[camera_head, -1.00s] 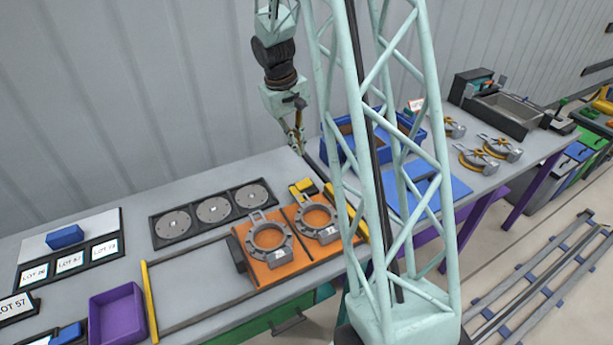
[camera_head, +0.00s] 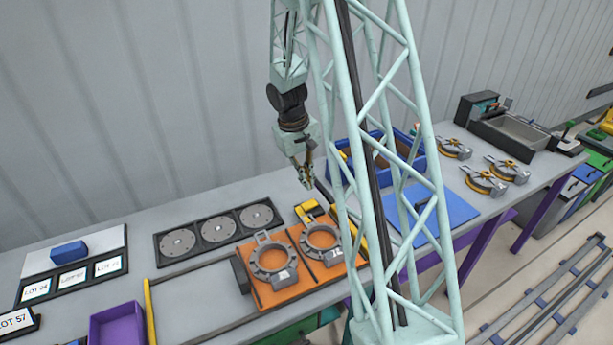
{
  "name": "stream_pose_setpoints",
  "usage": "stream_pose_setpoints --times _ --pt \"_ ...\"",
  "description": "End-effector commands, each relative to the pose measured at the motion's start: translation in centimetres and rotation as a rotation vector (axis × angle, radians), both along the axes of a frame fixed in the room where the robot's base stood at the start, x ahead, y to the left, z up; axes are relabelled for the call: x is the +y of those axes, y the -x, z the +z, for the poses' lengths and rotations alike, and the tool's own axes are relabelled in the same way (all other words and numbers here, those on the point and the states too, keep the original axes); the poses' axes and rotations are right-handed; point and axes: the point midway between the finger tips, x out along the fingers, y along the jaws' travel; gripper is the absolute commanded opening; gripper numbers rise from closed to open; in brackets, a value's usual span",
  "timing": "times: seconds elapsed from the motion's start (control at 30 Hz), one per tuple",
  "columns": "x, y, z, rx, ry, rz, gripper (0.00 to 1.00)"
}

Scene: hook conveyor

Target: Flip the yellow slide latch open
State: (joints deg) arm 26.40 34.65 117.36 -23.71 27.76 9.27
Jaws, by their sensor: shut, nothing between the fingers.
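The yellow slide latch (camera_head: 308,211) appears to be the small yellow block with dark parts at the back edge of the orange plates (camera_head: 283,284). Whether it is open or closed is too small to tell. My gripper (camera_head: 309,185) points down just above and behind the latch in the picture, apart from it. Its fingers look closed and empty. Two grey ring fixtures, a left one (camera_head: 257,264) and a right one (camera_head: 304,241), sit on the orange plates.
A yellow bar (camera_head: 356,235) stands right of the plates, partly behind my lattice column. A dark tray with three grey discs (camera_head: 219,229) lies to the left. A blue bin (camera_head: 350,166) stands at the back right. A purple bin (camera_head: 118,326) is at front left.

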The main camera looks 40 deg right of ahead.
Motion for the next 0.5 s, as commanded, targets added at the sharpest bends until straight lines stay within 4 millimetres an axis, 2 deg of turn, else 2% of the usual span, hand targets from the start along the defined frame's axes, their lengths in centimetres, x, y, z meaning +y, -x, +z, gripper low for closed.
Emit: stream_pose_setpoints --times 0.5 --pt "-1.0 0.3 -5.5 0.001 -0.001 -0.001 0.0"
